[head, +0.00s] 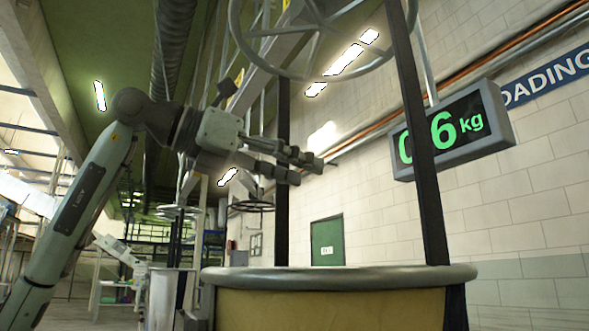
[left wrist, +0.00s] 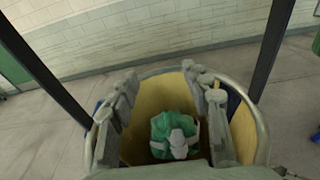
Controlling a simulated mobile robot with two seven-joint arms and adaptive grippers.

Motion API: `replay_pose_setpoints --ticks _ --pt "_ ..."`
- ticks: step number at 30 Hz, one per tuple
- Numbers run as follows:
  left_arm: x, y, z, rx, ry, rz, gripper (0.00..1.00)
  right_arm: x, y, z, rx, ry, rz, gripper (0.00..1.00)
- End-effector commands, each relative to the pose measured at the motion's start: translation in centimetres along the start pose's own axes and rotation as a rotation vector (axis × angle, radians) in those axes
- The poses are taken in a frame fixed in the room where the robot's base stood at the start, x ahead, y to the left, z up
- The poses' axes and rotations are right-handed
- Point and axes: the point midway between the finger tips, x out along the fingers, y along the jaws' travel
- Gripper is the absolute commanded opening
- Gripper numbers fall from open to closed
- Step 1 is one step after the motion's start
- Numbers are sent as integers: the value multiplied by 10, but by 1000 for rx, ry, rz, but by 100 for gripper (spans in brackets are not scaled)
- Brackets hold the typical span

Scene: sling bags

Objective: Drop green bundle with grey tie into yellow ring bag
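The yellow ring bag (head: 330,309) hangs in front of me from dark straps, with a thick grey ring around its mouth. In the left wrist view its yellow inner wall (left wrist: 152,90) shows. My left gripper (head: 302,168) is above the ring, its fingers apart with nothing between them in the head view. In the left wrist view the green bundle with a grey tie (left wrist: 174,134) shows below and between the spread fingers (left wrist: 162,78), inside the bag's mouth. The bundle is hidden by the bag in the head view. My right gripper is not in view.
Dark straps (head: 418,130) rise from the ring at both sides of the opening. A wheel-like hoop (head: 318,40) hangs overhead. Other hanging rings and a shelf stand farther back.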

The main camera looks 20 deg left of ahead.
Motion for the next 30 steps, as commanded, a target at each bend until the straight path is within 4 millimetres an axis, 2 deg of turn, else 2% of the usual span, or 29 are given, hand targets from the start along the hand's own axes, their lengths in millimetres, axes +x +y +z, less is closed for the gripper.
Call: replay_pose_setpoints --ticks 7,11,14,24,30 --pt "2 1 -3 -2 9 1 50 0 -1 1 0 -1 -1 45" --pt "-6 1 -2 -1 6 2 50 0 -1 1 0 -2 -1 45" --pt "-21 1 -1 -1 3 2 50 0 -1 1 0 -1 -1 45" --pt "-92 1 0 -1 1 3 50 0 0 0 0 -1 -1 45" --pt "-115 0 0 0 1 1 50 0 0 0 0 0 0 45"
